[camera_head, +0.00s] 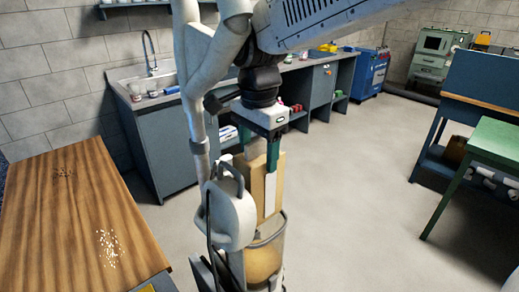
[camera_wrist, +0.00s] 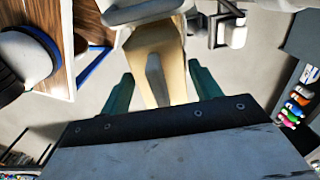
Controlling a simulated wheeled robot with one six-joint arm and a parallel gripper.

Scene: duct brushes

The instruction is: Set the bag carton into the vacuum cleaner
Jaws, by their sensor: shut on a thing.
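My gripper (camera_head: 262,158) points down with its green fingers shut on the bag carton (camera_head: 266,192), an upright tan box with a pale strip. In the wrist view the carton (camera_wrist: 158,65) lies between the two fingers (camera_wrist: 162,92). The vacuum cleaner (camera_head: 232,214) stands upright below, with a white body, dark handle and clear-walled bin. The carton's lower end is at the bin's rim; tan shows through the clear wall. I cannot tell how deep the carton sits or whether it touches the bin.
A wooden table (camera_head: 75,215) with pale crumbs is close on the left. A sink counter (camera_head: 150,115) runs along the back wall. A green table (camera_head: 490,150) stands at the right. The floor (camera_head: 360,190) between is clear.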

